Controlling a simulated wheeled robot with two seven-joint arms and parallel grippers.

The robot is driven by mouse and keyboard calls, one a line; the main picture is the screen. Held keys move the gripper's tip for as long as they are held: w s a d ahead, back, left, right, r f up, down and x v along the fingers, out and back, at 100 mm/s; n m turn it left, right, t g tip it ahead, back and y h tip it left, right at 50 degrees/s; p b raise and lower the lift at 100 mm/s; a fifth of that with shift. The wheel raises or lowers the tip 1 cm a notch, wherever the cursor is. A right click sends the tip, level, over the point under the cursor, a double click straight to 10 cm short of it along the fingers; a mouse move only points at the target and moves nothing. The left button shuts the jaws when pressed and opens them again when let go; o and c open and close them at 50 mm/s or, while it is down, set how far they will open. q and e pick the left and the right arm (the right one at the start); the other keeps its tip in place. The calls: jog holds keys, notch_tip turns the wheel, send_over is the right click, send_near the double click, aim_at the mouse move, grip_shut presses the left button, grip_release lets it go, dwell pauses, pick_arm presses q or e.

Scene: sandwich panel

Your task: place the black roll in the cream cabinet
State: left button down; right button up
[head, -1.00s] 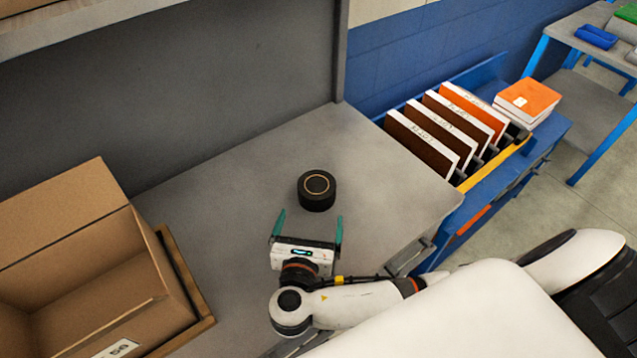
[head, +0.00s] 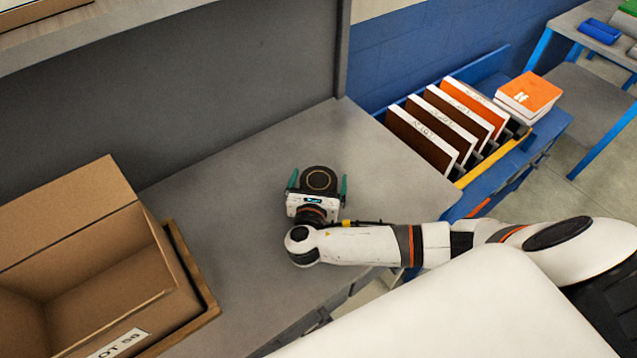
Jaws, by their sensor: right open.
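The black roll (head: 320,178) is a short dark cylinder with a tan ring on top. It stands upright on the grey worktop in the head view. My right gripper (head: 318,184) is open, with one teal finger on each side of the roll. Its white palm hides the roll's near side. I cannot tell whether the fingers touch the roll. My left gripper is not in view. I cannot make out a cream cabinet in this view.
An open cardboard box (head: 92,262) stands on a wooden tray (head: 190,268) at the left. A grey panel (head: 190,90) closes the back. A blue rack (head: 495,170) with several upright books is at the right. The grey worktop (head: 235,235) is clear around the roll.

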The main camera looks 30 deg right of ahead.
jog(key=shift+c, duration=0.2)
jog(key=c, duration=1)
jog(key=shift+r, duration=0.1)
